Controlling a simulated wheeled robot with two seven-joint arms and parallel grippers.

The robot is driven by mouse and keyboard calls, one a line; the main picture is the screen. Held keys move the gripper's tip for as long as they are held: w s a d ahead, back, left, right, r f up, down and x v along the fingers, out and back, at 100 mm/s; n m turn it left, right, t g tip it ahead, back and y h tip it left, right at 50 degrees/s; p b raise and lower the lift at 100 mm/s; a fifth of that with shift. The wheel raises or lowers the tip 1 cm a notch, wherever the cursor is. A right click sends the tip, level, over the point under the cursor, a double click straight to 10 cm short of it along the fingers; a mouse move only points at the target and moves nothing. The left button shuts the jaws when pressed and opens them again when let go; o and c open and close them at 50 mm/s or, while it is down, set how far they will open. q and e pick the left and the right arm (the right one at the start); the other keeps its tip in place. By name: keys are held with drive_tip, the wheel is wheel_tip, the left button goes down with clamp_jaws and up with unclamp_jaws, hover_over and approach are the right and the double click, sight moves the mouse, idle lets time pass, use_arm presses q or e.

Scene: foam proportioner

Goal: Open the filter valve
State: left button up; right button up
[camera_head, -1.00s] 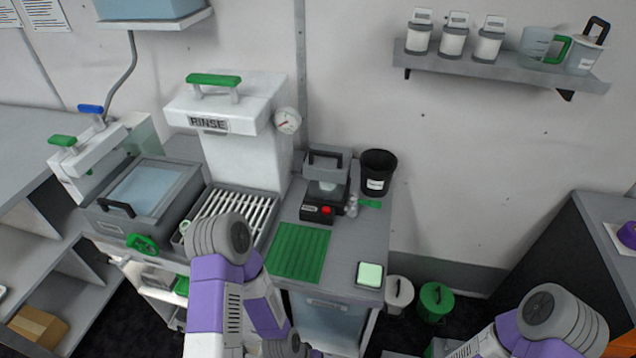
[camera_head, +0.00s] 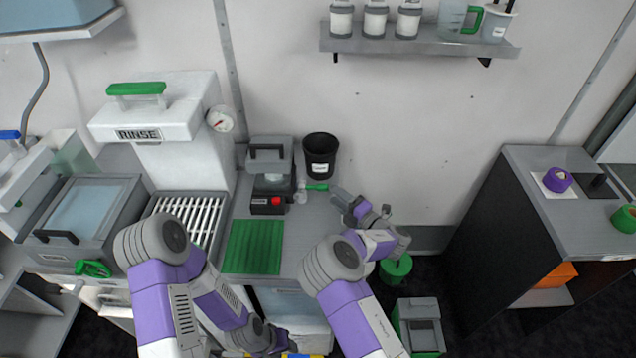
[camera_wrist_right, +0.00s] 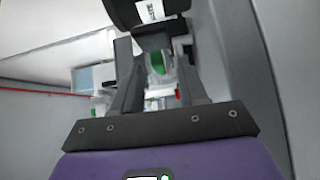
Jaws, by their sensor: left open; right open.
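No part is marked as the filter valve. A green valve handle (camera_head: 93,268) sits on the front of the sink basin at the left. My right gripper (camera_head: 338,194) is open at the right end of the counter, close to a green-ended item (camera_head: 316,186) below the black bin. In the right wrist view the open fingers (camera_wrist_right: 155,85) have a green part (camera_wrist_right: 157,62) showing between them, and I cannot tell whether they touch it. My left arm hangs over the counter front, and its fingertips are out of sight.
The rinse machine (camera_head: 150,115) with its green lever stands at the left. A small device with a red button (camera_head: 268,205) and a black bin (camera_head: 320,155) stand behind the green mat (camera_head: 253,247). A dark cabinet (camera_head: 480,235) is at the right, with floor between.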

sight(325, 189)
drive_tip(key=shift+n+y, duration=0.3)
drive_tip(key=x, duration=0.5)
drive_tip(key=b+x, duration=0.1)
drive_tip(key=x, duration=0.2)
drive_tip(key=shift+s+a, duration=0.25)
clamp_jaws()
